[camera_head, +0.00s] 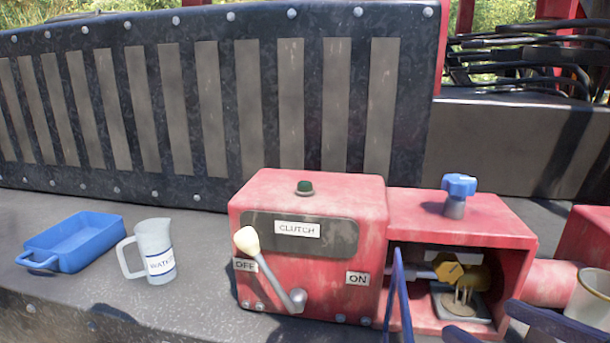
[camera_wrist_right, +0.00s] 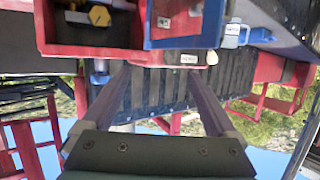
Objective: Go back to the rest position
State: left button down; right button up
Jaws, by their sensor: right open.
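My right gripper (camera_head: 453,280) is open, with two blue fingers in front of the open red valve box (camera_head: 515,235) at the lower right of the head view. In the right wrist view, which is upside down, the spread fingers of the right gripper (camera_wrist_right: 159,70) have nothing between them. My left gripper is not in view.
The red clutch box (camera_head: 370,215) has a white-knobbed lever (camera_head: 247,240) pointing toward OFF. A yellow fitting (camera_head: 449,271) sits inside the valve box, under a blue knob (camera_head: 458,186). A blue tray (camera_head: 95,253) and a white pitcher (camera_head: 154,240) stand left; a cup (camera_head: 590,300) is at right.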

jog(key=s+a+f+n+g, duration=0.1)
jog(key=s+a+f+g, duration=0.3)
jog(key=s+g, duration=0.15)
jog(key=s+d+f+m+g+h, duration=0.25)
jog(key=s+g+h, duration=0.2)
jog(key=s, duration=0.65)
notch_tip(320, 180, up, 16)
jog(key=p, duration=1.5)
jog(key=shift+s+d+f, duration=0.15)
jog(key=shift+f, duration=0.05)
jog(key=shift+y, duration=0.25)
jog(key=shift+c, duration=0.3)
